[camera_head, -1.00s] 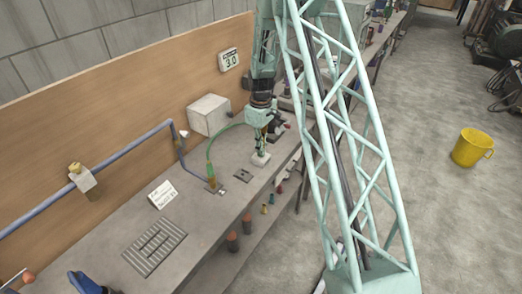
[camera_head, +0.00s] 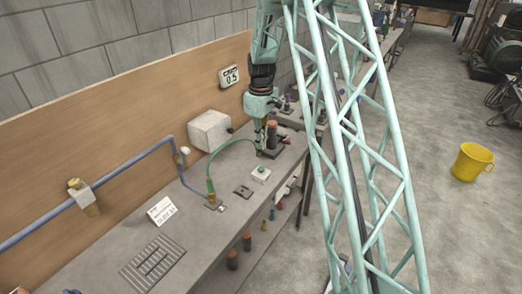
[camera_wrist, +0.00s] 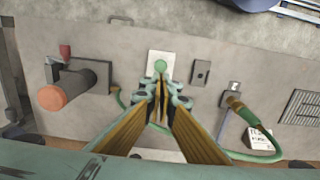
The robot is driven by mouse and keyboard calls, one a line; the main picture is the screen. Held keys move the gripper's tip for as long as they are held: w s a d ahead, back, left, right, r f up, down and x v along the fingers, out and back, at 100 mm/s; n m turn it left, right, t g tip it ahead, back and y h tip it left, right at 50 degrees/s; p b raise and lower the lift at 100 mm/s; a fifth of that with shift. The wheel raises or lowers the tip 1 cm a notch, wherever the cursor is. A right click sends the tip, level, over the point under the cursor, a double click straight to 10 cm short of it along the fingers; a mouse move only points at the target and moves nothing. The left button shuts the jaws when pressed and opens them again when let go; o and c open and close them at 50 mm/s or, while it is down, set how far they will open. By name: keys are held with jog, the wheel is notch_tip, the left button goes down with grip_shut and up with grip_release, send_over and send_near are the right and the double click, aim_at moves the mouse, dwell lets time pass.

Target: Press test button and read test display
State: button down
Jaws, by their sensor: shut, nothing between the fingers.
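The test button (camera_wrist: 160,66) is a round green cap on a small white box (camera_head: 260,174) on the bench; it also shows in the head view (camera_head: 262,169). My gripper (camera_head: 260,154) is shut and empty, above the bench just behind and beside the box in the head view. In the wrist view my fingertips (camera_wrist: 162,94) are together, just below the button in the picture and apart from it. The test display (camera_head: 229,77) hangs on the wooden back board and seems to read 0.5; its small upper line is too small to read.
A green hose (camera_head: 222,148) arches from near my gripper to a fitting on the bench. A white block (camera_head: 209,131) stands behind. An orange-topped dark cylinder (camera_wrist: 68,89) lies to the button's left in the wrist view. A slotted plate (camera_head: 153,262) and a card (camera_head: 162,211) are farther left.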

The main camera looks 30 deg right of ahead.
jog(key=shift+r, duration=0.55)
dwell(0.4)
jog(key=s+a+r+m+t+b, duration=0.1)
jog(key=s+a+r+b, duration=0.2)
jog(key=s+a+r, duration=0.6)
jog(key=s+a+r+m+t+b, duration=0.15)
jog(key=s+a+r+b, duration=0.35)
jog(key=s+r, duration=0.8)
jog(key=s+a+f+m+b, duration=0.1)
jog(key=s+a, duration=0.3)
jog(key=s, duration=1.1)
jog(key=s+a+f+m+t+b, duration=0.1)
jog(key=s+a+b, duration=0.3)
jog(key=s, duration=1.1)
jog(key=shift+a+m, duration=0.25)
jog(key=shift+m, duration=0.4)
